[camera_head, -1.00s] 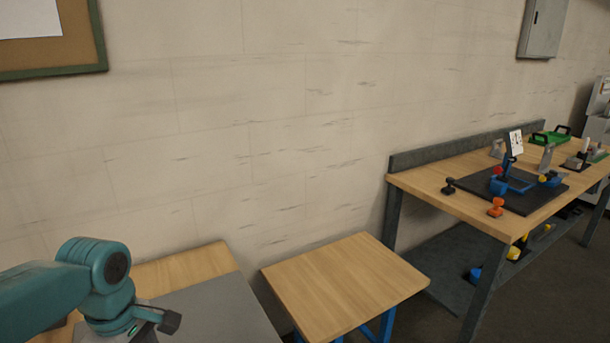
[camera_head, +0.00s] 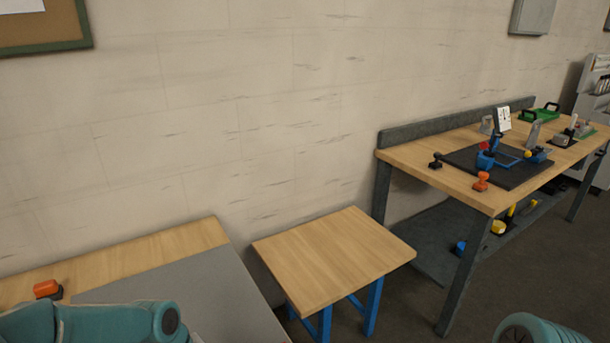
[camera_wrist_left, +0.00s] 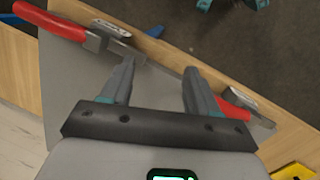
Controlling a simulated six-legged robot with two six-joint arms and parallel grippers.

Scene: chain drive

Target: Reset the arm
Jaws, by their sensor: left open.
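My left arm (camera_head: 95,322) shows as teal links at the lower left of the head view, low over the left table; its gripper is out of that frame. In the left wrist view my left gripper (camera_wrist_left: 160,72) is open, its two grey fingers apart with nothing between them. It is over the grey mat (camera_wrist_left: 75,85). A red-handled tool (camera_wrist_left: 50,22) lies at the upper left of that view, and another red handle (camera_wrist_left: 235,101) is partly hidden behind the right finger. A teal part of my right arm (camera_head: 540,331) shows at the bottom right; its gripper is not visible.
An orange-and-dark object (camera_head: 47,289) sits on the left wooden table (camera_head: 190,240). A bare wooden stool (camera_head: 335,255) stands beside it. The right workbench (camera_head: 405,158) holds a black mat with blue parts and several small items. A yellow item (camera_wrist_left: 293,172) shows in the wrist view.

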